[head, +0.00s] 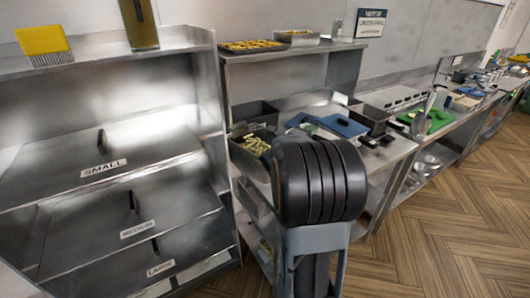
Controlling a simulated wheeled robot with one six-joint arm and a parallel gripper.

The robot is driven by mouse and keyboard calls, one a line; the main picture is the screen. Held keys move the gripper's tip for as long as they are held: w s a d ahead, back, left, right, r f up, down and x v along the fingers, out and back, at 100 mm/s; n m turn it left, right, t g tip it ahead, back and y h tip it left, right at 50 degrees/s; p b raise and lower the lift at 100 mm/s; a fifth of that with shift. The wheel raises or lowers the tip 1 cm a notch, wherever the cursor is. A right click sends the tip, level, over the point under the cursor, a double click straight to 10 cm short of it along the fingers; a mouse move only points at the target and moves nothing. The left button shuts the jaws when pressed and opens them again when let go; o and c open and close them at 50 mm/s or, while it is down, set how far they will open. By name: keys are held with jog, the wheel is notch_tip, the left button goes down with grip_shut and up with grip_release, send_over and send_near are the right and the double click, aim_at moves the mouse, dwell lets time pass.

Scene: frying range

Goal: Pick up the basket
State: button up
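A dark, open basket-like container (236,157) stands on the metal counter left of my black arm link. Pale yellow-green pieces, perhaps fries, lie in it. I cannot tell for sure that it is the task's basket. Its right side is partly covered by my arm. My gripper's fingers do not show; my arm link blocks the middle of the view.
A metal rack (208,95) with bins marked SMALL, MEDIUM and LARGE fills the left. A tray of golden pieces (250,45) sits on the middle upper shelf. A green board (437,120) lies farther right. Wooden floor is clear at right.

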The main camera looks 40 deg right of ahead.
grip_shut()
jog(key=shift+r, duration=0.15)
dwell(0.4)
jog(key=shift+s+r, duration=0.35)
jog(key=shift+s, duration=0.1)
jog(key=s+r, duration=0.3)
jog(key=s, duration=0.3)
jog(key=s+a+r+b, duration=0.1)
jog(key=s+r, duration=0.3)
jog(key=s, duration=0.3)
jog(key=shift+b, duration=0.3)
jog(key=shift+r, duration=0.1)
